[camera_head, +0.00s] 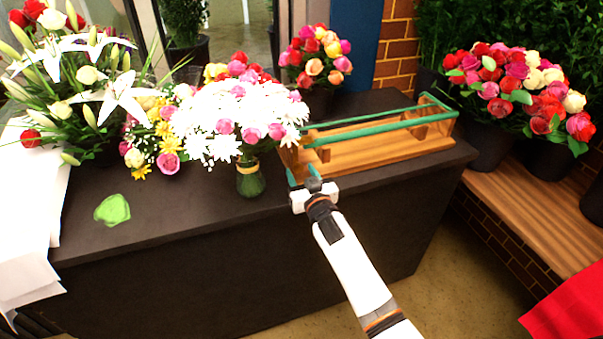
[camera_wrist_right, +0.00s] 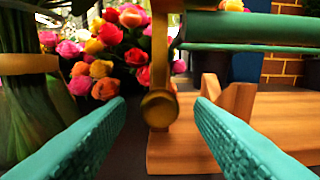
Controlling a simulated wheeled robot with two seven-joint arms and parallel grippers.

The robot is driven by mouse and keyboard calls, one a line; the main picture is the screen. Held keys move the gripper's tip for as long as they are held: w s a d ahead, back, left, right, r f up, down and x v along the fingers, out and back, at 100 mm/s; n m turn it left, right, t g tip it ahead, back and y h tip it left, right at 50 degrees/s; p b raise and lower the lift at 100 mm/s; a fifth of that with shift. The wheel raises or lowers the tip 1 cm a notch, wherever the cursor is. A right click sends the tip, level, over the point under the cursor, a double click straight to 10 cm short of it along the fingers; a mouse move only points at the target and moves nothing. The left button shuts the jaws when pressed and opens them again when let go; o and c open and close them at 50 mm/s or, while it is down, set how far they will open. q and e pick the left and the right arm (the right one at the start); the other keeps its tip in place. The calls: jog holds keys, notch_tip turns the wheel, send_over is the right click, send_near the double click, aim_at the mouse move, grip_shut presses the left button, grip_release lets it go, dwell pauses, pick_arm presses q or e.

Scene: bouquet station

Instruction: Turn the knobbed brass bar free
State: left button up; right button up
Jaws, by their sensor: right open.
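In the right wrist view the brass bar (camera_wrist_right: 159,55) stands upright with a round knob (camera_wrist_right: 160,109) at its lower end. It is at the near left end of the wooden stand (camera_wrist_right: 220,148), which carries green rails and also shows in the head view (camera_head: 385,147). My right gripper (camera_head: 302,175) is at that end of the stand. Its teal fingers are open, one on each side of the knob in the wrist view, with gaps visible on both sides. In the head view the bar is too small to make out. My left gripper is out of view.
A glass vase (camera_head: 250,180) of white and pink flowers stands just left of my right gripper. More bouquets fill the back and left of the dark table (camera_head: 180,222). A green lump (camera_head: 112,210) lies at the table's left front. A wooden bench (camera_head: 530,222) is at the right.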

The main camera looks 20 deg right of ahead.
jog(key=shift+w, duration=0.2)
grip_shut()
